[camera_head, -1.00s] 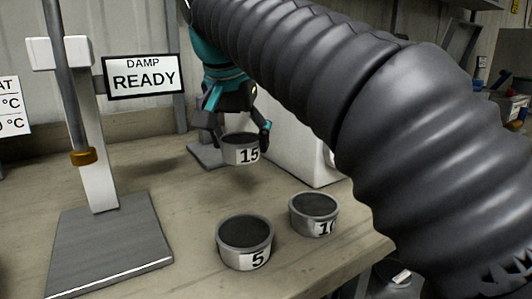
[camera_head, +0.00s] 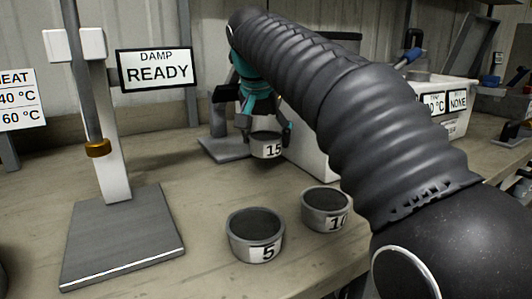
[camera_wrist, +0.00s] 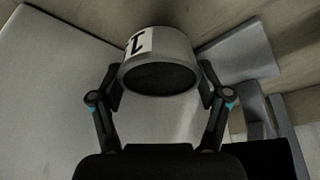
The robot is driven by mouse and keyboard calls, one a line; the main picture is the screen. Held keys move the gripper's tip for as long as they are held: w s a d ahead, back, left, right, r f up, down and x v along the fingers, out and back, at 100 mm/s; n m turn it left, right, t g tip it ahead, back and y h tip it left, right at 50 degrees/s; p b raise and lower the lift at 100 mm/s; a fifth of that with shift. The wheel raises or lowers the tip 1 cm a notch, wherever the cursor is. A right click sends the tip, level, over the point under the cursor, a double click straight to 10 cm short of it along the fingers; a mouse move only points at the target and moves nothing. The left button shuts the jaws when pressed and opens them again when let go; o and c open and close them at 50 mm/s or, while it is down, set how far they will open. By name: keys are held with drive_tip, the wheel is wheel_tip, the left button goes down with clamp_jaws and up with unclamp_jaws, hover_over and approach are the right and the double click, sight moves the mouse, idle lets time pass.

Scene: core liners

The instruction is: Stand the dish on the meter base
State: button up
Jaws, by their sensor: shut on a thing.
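My gripper (camera_head: 267,136) is shut on a round grey dish marked 15 (camera_head: 266,150), one finger on each side. The dish is upright and appears raised above the bench, in front of a white box. In the wrist view the dish (camera_wrist: 160,70) sits between both fingers (camera_wrist: 162,82). A flat grey base plate (camera_head: 122,235) with a white post, a rod with a brass-coloured end and a "DAMP READY" sign (camera_head: 156,68) stands at the left; its top is bare. I take this as the meter base.
Dishes marked 5 (camera_head: 256,235) and 10 (camera_head: 326,208) stand on the bench at the front. The white box (camera_head: 312,155) is right of my gripper. A second grey plate (camera_head: 222,149) lies behind it. Bench between the meter base and my gripper is clear.

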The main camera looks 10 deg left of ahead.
sight(266, 150)
drive_tip(key=shift+f+b, duration=0.35)
drive_tip(key=shift+f, duration=1.25)
drive_tip(key=shift+f, duration=0.2)
drive_tip(key=o, duration=1.2)
drive_tip(key=shift+o, duration=0.2)
drive_tip(key=shift+r, duration=0.2)
